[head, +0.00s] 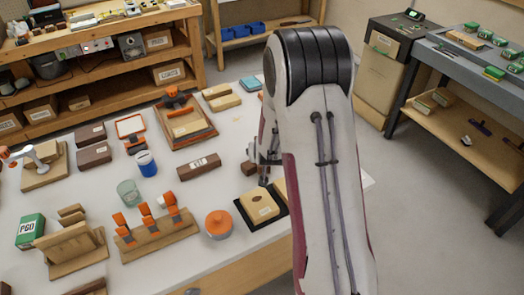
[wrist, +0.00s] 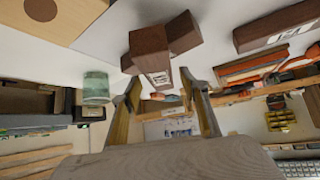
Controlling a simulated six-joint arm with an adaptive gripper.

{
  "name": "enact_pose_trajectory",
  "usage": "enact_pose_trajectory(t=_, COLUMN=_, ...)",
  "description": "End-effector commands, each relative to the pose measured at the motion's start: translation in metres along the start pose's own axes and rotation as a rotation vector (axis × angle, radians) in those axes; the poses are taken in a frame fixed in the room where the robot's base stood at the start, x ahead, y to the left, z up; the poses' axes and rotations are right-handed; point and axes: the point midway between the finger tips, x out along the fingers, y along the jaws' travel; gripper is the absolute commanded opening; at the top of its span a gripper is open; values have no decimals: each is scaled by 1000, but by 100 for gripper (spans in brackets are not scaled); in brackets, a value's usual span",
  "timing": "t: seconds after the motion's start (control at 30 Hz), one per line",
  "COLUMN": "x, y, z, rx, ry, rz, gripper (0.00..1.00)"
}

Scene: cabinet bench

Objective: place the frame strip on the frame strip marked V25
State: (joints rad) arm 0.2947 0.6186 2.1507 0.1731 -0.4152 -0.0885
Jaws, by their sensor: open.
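A dark brown strip (head: 199,167) with a white label lies on the white table in the head view; the lettering is too small to read. A labelled brown strip also shows at the upper right of the wrist view (wrist: 278,28). Another brown piece (head: 249,169) lies beside my gripper, partly hidden by my arm. In the wrist view, a labelled brown block (wrist: 150,56) lies beyond the fingertips, against or across a second brown block (wrist: 183,32). I cannot tell which is marked V25. My gripper (wrist: 163,88) is open, with nothing visible between its fingers.
A tan block on a black tray (head: 283,221) stands just in front of my gripper. A glass (head: 128,193), a blue cup (head: 146,163) and an orange-topped round container (head: 219,224) stand to the left. More brown strips (head: 93,155) lie farther left.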

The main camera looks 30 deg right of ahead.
Motion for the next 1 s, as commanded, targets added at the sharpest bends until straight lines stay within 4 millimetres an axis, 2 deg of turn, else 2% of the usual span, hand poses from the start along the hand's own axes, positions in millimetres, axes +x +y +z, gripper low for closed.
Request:
enact_pose_trajectory(t=0.7, x=-71, y=0, z=-1, rx=0, ry=1, rz=-1, gripper=44)
enact_pose_trajectory(t=1.0, x=-91, y=0, z=0, rx=-1, ry=0, rz=0, gripper=44)
